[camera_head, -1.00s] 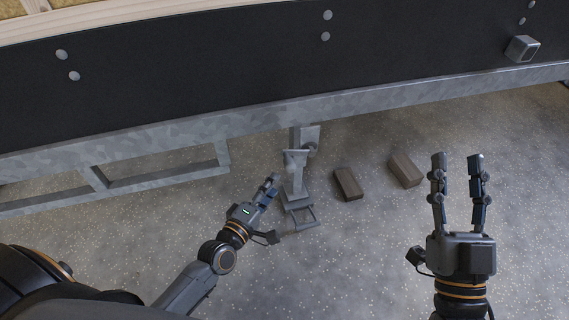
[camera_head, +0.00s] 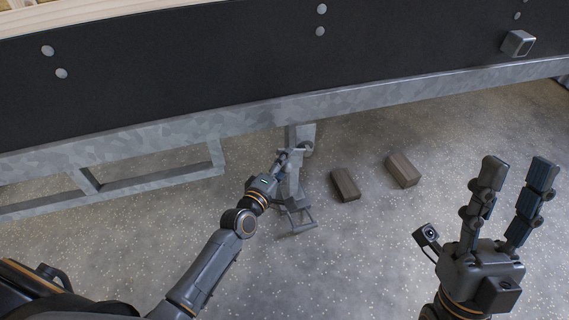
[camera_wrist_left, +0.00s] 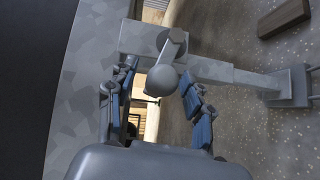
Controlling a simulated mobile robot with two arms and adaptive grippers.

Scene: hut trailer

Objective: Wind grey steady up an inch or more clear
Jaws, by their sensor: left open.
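The grey steady (camera_head: 294,188) stands below the chassis rail in the head view, its lower end near the floor. In the left wrist view, its post (camera_wrist_left: 228,75) runs across to the right and a round grey knob (camera_wrist_left: 162,80) sits near its top. My left gripper (camera_head: 281,158) is at the upper part of the steady. In the left wrist view this gripper (camera_wrist_left: 160,88) is open, with a finger either side of the knob; contact is not clear. My right gripper (camera_head: 518,172) is open and empty, over the floor at the right.
The galvanised chassis rail (camera_head: 250,117) runs under the dark trailer side (camera_head: 190,75), with a frame (camera_head: 150,183) projecting at the left. Two brown blocks (camera_head: 345,184) (camera_head: 403,170) lie on the floor right of the steady.

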